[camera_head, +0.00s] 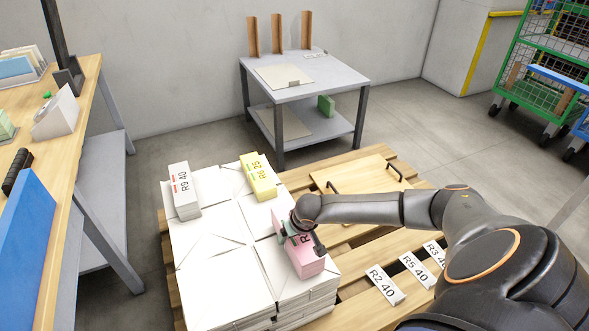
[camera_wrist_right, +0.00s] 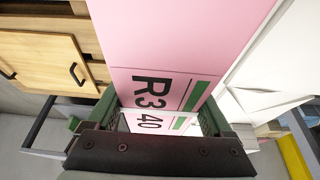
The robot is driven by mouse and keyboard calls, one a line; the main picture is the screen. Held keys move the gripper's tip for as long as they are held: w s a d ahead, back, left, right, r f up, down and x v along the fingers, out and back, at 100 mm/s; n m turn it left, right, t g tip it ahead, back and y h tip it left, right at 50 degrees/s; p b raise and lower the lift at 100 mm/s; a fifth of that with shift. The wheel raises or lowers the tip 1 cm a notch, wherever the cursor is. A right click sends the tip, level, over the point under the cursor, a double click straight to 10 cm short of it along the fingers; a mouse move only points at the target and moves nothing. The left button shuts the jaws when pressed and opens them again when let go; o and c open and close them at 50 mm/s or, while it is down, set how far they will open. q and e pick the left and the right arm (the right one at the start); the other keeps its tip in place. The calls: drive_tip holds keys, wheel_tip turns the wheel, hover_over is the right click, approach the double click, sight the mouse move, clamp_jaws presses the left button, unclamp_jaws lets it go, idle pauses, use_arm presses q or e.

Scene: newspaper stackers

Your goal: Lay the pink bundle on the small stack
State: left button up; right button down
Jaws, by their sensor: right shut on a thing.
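The pink bundle (camera_head: 307,262), whose label in the wrist view (camera_wrist_right: 190,40) reads R3 40, is gripped by my right gripper (camera_head: 302,236). The green fingers (camera_wrist_right: 160,115) close on its labelled end. It is over the front right part of the white paper stacks (camera_head: 210,245); I cannot tell whether it touches the top. A yellow bundle (camera_head: 258,177) marked R6 25 and a white bundle (camera_head: 184,190) marked R9 40 lie on the back part of the stacks. I cannot tell which stack is the small one. My left gripper is not in view.
The stacks stand on a wooden pallet (camera_head: 402,160). A wooden board with black handles (camera_head: 362,172) lies behind right. Label cards (camera_head: 385,285) lie on the pallet at right. A workbench (camera_head: 60,245) stands left, a grey table (camera_head: 330,80) behind, a green cage trolley (camera_head: 545,65) far right.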

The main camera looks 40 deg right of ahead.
drive_tip(key=shift+w+f+b, duration=0.15)
drive_tip(key=shift+f+b, duration=0.1)
drive_tip(key=shift+b, duration=0.05)
unclamp_jaws()
